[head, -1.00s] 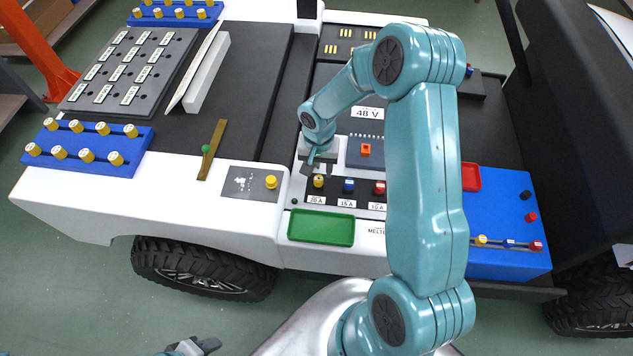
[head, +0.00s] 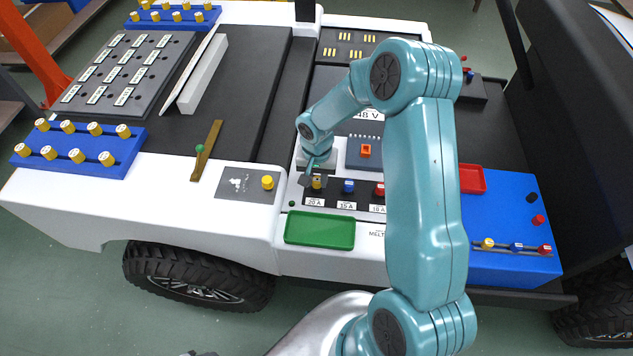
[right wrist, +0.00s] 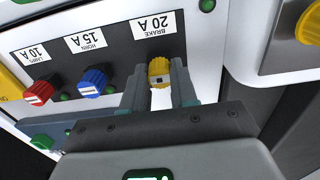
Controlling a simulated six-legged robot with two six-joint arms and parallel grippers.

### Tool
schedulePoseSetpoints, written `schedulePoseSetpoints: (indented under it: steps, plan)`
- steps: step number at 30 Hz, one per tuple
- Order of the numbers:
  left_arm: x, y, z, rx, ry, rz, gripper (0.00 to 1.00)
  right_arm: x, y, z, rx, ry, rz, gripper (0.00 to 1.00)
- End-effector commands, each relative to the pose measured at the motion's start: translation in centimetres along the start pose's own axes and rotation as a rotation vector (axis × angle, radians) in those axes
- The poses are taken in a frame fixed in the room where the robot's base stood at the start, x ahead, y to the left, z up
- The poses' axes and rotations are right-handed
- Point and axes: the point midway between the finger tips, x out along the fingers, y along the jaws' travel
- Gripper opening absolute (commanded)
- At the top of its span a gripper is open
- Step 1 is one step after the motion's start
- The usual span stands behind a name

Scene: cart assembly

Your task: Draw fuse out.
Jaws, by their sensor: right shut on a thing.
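The yellow fuse (head: 317,185) is at the 20 A BRAKE place of the dark fuse panel (head: 332,191). My right gripper (head: 314,177) is shut on it from above; its fingers lie on both sides of the yellow head (right wrist: 158,71) in the right wrist view. The fuse's lower end is hidden, so I cannot tell how deep it sits. A blue 15 A HORN fuse (head: 348,187) and a red 10 A fuse (head: 379,190) stand beside it in the same row. Only a sliver of my left gripper (head: 203,353) shows at the bottom edge.
An empty green tray (head: 320,230) lies in front of the panel, and a red tray (head: 472,179) to the right. A blue board (head: 515,205) holds yellow, blue and red fuses. A yellow knob (head: 267,182) stands on a grey plate at left.

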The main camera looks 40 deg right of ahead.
Motion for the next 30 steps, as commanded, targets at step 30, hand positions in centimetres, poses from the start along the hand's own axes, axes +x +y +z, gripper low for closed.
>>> schedulePoseSetpoints:
  steps: [30]
  plan:
    - [-2.2, 0.8, 0.1, 0.000, 0.000, 0.000, 0.47, -4.7, 0.0, -0.1, 0.000, 0.002, 0.000, 0.00]
